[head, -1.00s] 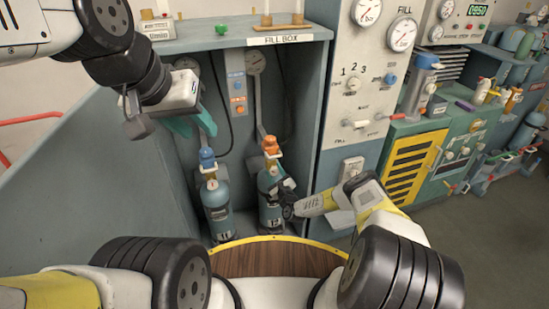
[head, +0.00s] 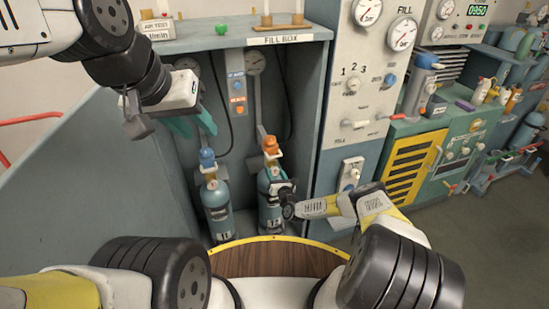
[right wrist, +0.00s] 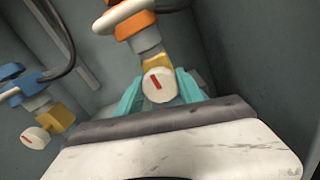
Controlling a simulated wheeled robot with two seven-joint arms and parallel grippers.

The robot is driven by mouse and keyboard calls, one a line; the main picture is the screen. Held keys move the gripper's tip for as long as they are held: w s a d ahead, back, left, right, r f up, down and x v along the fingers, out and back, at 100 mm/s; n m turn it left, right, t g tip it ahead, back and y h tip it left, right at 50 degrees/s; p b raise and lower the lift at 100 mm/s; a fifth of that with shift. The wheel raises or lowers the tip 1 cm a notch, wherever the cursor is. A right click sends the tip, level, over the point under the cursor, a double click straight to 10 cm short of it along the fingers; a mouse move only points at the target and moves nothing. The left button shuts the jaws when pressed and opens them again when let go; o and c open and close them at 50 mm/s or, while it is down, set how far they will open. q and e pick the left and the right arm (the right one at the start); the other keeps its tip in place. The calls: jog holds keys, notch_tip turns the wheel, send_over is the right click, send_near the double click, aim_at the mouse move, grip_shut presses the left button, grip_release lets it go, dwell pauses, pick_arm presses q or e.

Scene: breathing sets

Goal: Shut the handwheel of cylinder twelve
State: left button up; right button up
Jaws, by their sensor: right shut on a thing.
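My left gripper (head: 196,127) is open and empty, high in front of the fill box at the left.
Cylinder eleven (head: 217,212), with a blue top fitting, stands left of cylinder twelve. Its own cream handwheel (right wrist: 36,138) shows in the right wrist view. A gauge panel (head: 366,90) stands to the right.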

jog(key=shift+a+m, duration=0.1)
jog(key=shift+m, duration=0.3)
jog(key=o, duration=1.4)
jog(key=v, duration=0.8)
